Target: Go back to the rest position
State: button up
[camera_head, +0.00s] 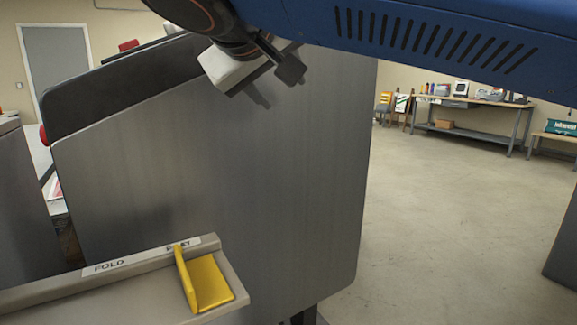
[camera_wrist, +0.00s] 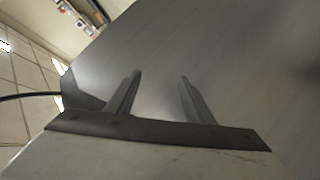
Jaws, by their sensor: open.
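My gripper (camera_wrist: 157,88) shows in the wrist view with its two fingers apart and nothing between them. In the head view my gripper (camera_head: 275,75) is at the top middle, in front of the large grey metal panel (camera_head: 210,180) of a machine. I cannot tell whether the fingers touch the panel. The same panel fills much of the wrist view behind the fingers.
A grey ledge (camera_head: 100,285) labelled FOLD, with a second label partly hidden, holds a yellow folded piece (camera_head: 205,280) at lower left. Open floor (camera_head: 450,200) lies to the right. A workbench (camera_head: 475,103) with several items stands at the back right.

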jog(key=d+f+g, duration=0.5)
jog(key=d+f, duration=1.6)
jog(key=f, duration=0.1)
jog(key=s+d+f+m+g+y, duration=0.1)
jog(key=s+d+f, duration=0.2)
jog(key=f, duration=0.4)
jog(key=s+d+f+m+g+y, duration=0.1)
jog(key=s+d+f+m, duration=0.1)
jog(key=s+f, duration=0.4)
jog(key=s+d+f+m+y, duration=0.1)
jog(key=s+d+f, duration=0.3)
jog(key=f, duration=0.5)
jog(key=shift+s+d+f+m+g, duration=0.2)
jog(key=shift+s+d+m+g, duration=0.15)
jog(key=shift+m, duration=0.25)
